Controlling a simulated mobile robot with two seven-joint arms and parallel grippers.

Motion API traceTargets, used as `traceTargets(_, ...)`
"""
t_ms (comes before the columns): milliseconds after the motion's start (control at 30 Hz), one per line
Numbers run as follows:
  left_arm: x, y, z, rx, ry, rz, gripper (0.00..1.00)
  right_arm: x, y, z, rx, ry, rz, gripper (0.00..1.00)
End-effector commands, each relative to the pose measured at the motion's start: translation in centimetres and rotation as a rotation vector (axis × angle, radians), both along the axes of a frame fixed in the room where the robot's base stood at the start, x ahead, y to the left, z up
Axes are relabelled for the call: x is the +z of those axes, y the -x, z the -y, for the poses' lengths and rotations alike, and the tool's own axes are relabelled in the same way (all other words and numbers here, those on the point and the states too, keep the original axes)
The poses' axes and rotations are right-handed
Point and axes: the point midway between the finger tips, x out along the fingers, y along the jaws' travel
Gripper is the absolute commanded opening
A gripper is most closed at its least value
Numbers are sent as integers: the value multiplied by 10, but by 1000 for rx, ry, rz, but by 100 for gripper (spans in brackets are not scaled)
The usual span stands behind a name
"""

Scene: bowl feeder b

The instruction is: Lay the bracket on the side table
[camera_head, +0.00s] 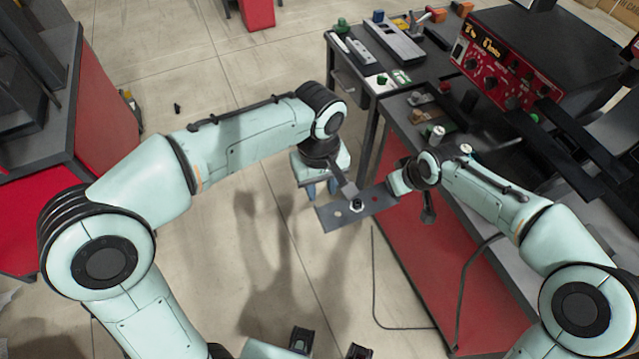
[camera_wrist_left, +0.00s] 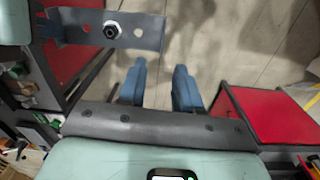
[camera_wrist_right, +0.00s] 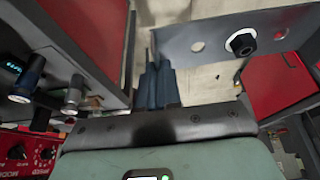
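The bracket (camera_head: 380,199) is a flat grey metal plate with holes and a dark nut, held in the air over the floor gap left of the red bench. It also shows in the left wrist view (camera_wrist_left: 148,32) and the right wrist view (camera_wrist_right: 215,30). My right gripper (camera_wrist_right: 157,62) has its blue fingers close together at the bracket's end, shut on it; in the head view its fingers are hidden. My left gripper (camera_head: 322,188) points down beside the bracket's other end, its fingers apart and empty, also in its wrist view (camera_wrist_left: 160,70). I cannot tell which table is the side table.
A dark-topped table (camera_head: 352,88) at the back carries a grey tray (camera_head: 385,42) and small parts. A red-fronted bench (camera_head: 420,245) stands at right with a red control box (camera_head: 495,65). A red cabinet (camera_head: 100,125) stands at left.

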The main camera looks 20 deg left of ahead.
Motion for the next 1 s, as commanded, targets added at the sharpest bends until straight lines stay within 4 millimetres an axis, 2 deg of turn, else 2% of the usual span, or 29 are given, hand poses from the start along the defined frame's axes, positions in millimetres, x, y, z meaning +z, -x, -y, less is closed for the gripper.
traceTargets(67, 2, 0, -3, 28, -3, 2, 34, 2, -1, -1, -1, -3, 3, 0)
traceTargets(167, -6, 0, -3, 36, -5, 0, 34, 2, -1, -1, -1, -3, 3, 0)
traceTargets(500, -68, 0, -2, 34, -5, -4, 34, 2, -1, -1, -1, -3, 3, 0)
traceTargets(700, -99, -1, -1, 32, -5, -1, 34, 2, -1, -1, -1, -3, 3, 0)
traceTargets(1000, -116, -2, 0, 33, -3, 2, 34, 2, -1, -1, -1, -3, 3, 0)
